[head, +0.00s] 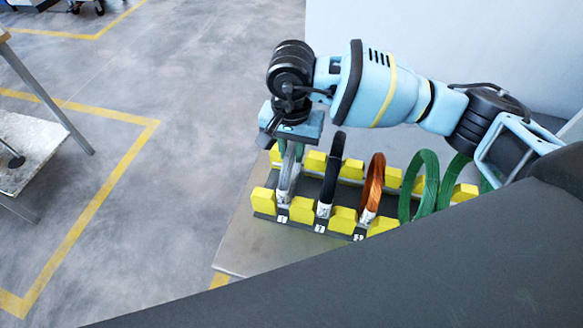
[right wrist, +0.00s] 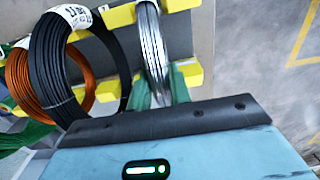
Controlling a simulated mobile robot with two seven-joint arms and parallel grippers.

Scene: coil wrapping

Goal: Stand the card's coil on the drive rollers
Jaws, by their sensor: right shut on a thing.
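A silver wire coil (head: 287,182) stands upright in the leftmost slot of the rack, between yellow blocks. My right gripper (head: 291,148) is above it, pointing down, and is shut on its upper rim. In the right wrist view the silver coil (right wrist: 152,45) passes between the green fingers (right wrist: 162,88). A black coil (head: 332,172), an orange copper coil (head: 374,183) and green coils (head: 425,187) stand beside it in the rack. The card and the drive rollers are not in view. My left gripper is not in view.
The rack (head: 268,202) has yellow blocks and stands on a grey table top (head: 245,245). A light wall rises behind it. A second table (head: 28,150) stands at the far left. The floor between, with yellow lines, is clear.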

